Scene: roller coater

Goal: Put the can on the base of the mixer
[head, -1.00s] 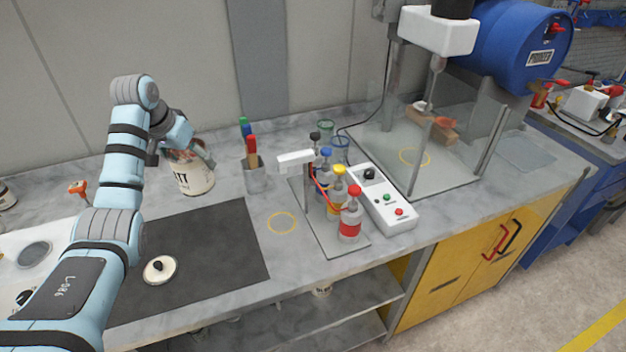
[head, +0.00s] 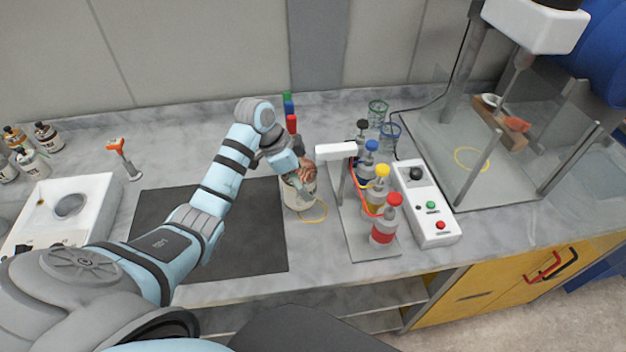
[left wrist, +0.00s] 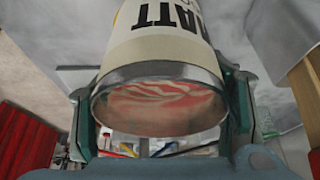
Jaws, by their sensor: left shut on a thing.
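The can (head: 299,196) is cream-coloured with a metal rim and reddish-brown contents. My left gripper (head: 300,177) is shut on it, with a finger on each side near the open top. The can is by the yellow ring on the worktop, left of the bottle stand; I cannot tell whether it touches the worktop. In the left wrist view the can (left wrist: 165,40) shows black lettering and a pink swirl inside, between the fingers (left wrist: 163,112). The mixer (head: 535,25) stands at the right; its base (head: 425,135) bears a yellow ring and looks empty there. My right gripper is not in view.
A stand with capped bottles (head: 383,228) and a white control box (head: 428,205) lie between the can and the mixer. Clear panels (head: 560,150) flank the mixer base. A wooden-handled brush (head: 505,125) is by the shaft.

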